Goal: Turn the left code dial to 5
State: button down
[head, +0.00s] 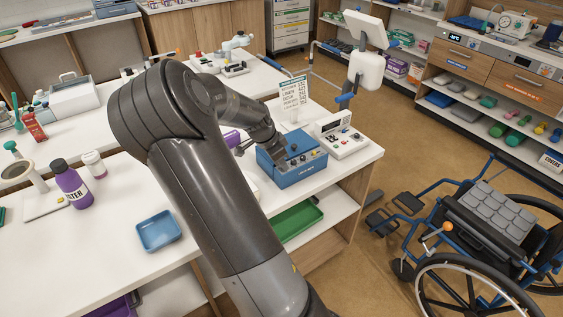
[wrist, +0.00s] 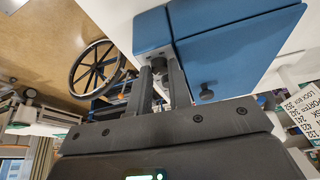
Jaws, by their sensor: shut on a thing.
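The blue lock box (head: 290,176) stands near the right end of the white counter, with small dark knobs on its upper side. It fills the top of the wrist view (wrist: 230,40). My gripper (head: 281,143) is at the left part of the box's upper side. In the wrist view my gripper's fingers (wrist: 162,88) reach to the box and are shut on the left code dial, which they mostly hide. Another dark dial (wrist: 207,92) stands free beside the fingers. The number the held dial points to cannot be read.
A code sign (head: 294,93) stands behind the box. A white device (head: 342,135) with buttons is close on its right. A blue tray (head: 158,231), a purple bottle (head: 71,186) and a green tray (head: 297,221) on a lower shelf are nearby. A wheelchair (head: 470,230) stands right.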

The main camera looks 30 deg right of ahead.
jog(key=m, duration=0.2)
jog(key=m+g, duration=0.2)
jog(key=m, duration=0.1)
jog(key=shift+w+f+m+y, duration=0.1)
jog(key=shift+w+m+y, duration=0.2)
jog(key=shift+y, duration=0.1)
jog(key=m, duration=0.1)
jog(key=m+y, duration=0.1)
jog(key=m, duration=0.1)
jog(key=m+g, duration=0.1)
jog(key=shift+w+d, duration=0.15)
jog(key=shift+d, duration=0.1)
jog(key=m+y, duration=0.1)
jog(key=m, duration=0.1)
jog(key=m+g+y, duration=0.1)
jog(key=m, duration=0.2)
jog(key=shift+w+d, duration=0.1)
jog(key=shift+d, duration=0.05)
jog(key=m, duration=0.1)
jog(key=m+y, duration=0.1)
jog(key=m, duration=0.2)
jog(key=shift+d+m+y, duration=0.25)
jog(key=shift+m+y, duration=0.15)
jog(key=c, duration=1.6)
grip_release()
